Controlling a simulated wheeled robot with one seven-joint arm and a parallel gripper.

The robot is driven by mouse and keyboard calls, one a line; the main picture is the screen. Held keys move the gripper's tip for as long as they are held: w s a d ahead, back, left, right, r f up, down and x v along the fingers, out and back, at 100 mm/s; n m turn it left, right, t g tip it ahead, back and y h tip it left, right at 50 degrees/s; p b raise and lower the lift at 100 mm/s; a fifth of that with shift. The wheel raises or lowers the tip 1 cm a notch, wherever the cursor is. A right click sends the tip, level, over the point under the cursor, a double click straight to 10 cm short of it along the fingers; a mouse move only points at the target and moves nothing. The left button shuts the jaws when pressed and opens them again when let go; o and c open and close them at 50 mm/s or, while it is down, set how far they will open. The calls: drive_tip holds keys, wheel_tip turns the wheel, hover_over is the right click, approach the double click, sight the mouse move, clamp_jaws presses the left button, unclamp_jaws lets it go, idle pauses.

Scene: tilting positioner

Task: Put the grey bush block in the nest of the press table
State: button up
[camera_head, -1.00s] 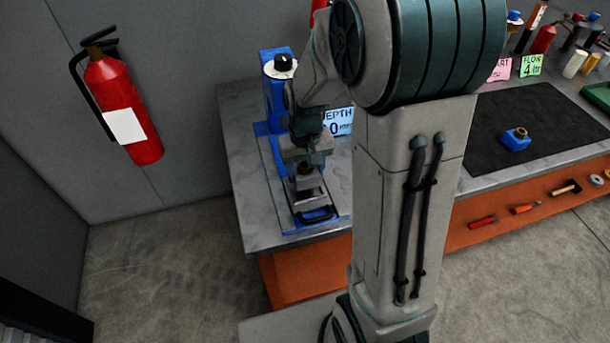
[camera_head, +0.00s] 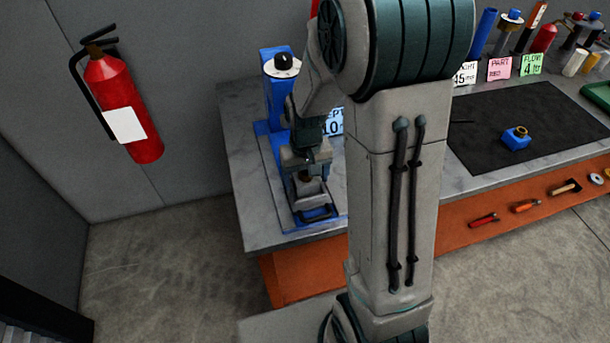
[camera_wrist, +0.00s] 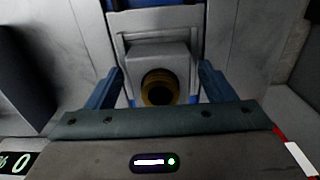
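The grey bush block (camera_wrist: 158,62) with its round brass bush (camera_wrist: 160,88) is between my gripper's two blue fingers in the wrist view. My gripper (camera_wrist: 159,72) has a finger on each side of the block, with a narrow gap showing beside it, so it looks open. In the head view, my gripper (camera_head: 306,168) is low over the press table, and the block (camera_head: 312,188) shows just below it. The block is at the grey fixture of the press table (camera_head: 318,215). Its underside is hidden, so I cannot tell whether it is fully seated in the nest.
The blue press column (camera_head: 275,95) with a black knob stands behind my gripper. A depth sign (camera_head: 334,122) is close on its right. A blue block with a brass bush (camera_head: 516,138) lies on the black mat (camera_head: 550,110) at right.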

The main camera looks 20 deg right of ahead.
drive_tip(key=shift+r, duration=0.1)
wheel_tip(320, 180, up, 11)
drive_tip(key=shift+r, duration=0.1)
drive_tip(key=s+r+t, duration=0.3)
drive_tip(key=s+r, duration=0.1)
drive_tip(key=s, duration=1)
drive_tip(key=shift+s+a, duration=0.15)
drive_tip(key=shift+s, duration=0.1)
idle(0.4)
